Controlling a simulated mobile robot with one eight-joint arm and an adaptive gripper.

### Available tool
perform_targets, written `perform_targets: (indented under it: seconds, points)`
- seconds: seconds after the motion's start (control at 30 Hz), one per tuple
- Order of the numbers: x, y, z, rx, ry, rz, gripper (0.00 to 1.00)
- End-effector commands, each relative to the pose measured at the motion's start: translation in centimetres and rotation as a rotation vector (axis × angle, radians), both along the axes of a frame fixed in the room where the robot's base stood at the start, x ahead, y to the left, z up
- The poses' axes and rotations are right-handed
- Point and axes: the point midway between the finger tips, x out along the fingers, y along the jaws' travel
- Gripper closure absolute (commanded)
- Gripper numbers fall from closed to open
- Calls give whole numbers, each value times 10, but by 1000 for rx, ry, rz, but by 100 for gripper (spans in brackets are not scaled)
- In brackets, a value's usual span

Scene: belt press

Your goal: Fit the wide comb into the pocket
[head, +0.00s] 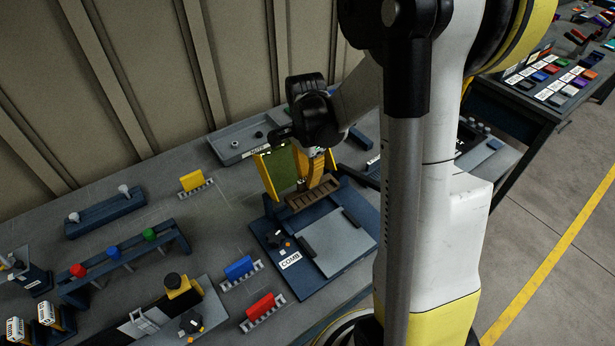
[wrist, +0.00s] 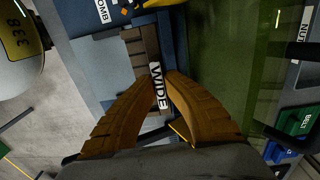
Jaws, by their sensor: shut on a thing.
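The wide comb (head: 313,192) is a brown toothed bar; its white "WIDE" label (wrist: 158,88) shows in the wrist view. My gripper (head: 318,168) is shut on it from above, with both orange fingers against the comb in the wrist view (wrist: 155,75). The comb is at the back of the blue press base (head: 272,238), in front of the green panel with yellow edges (head: 283,168). A "COMB" label (head: 290,260) is on the base. I cannot tell whether the comb touches the base, and the pocket itself is not clearly seen.
A grey plate (head: 338,241) lies on the base in front of the comb. A grey tray (head: 240,140) stands behind, left of the panel. Yellow (head: 192,180), blue (head: 238,268) and red (head: 260,306) blocks sit in racks to the left. My arm hides the bench at right.

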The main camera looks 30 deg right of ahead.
Motion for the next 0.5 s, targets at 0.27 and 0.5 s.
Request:
perform_targets:
  seconds: [0.27,0.5]
  points:
    - [0,0,0,0,0,0,100]
    - [0,0,-4,0,3,0,100]
